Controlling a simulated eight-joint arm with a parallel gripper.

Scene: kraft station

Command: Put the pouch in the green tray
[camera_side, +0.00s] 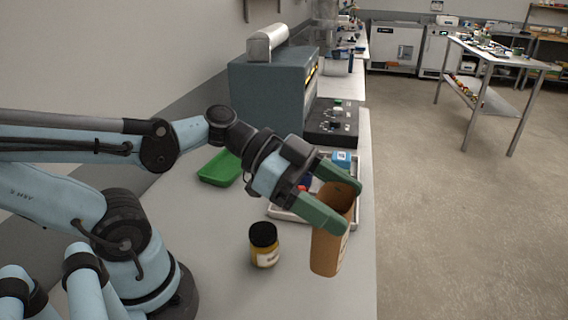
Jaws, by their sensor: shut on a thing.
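The pouch (328,254) is a brown kraft pouch, roughly upright, at the right edge of the table. My gripper (345,207) has green fingers and is shut on the upper part of the pouch. I cannot tell for sure whether the pouch's bottom touches the table or hangs above it. The green tray (219,169) lies on the table to the left of my gripper, behind my arm. The part of it that shows looks empty, and my arm hides some of its right side.
A pale tray (285,213) with blue and red items lies behind my gripper, partly hidden. A large grey machine (272,93) and a dark control panel (332,122) stand farther back. The table's right edge is close to the pouch.

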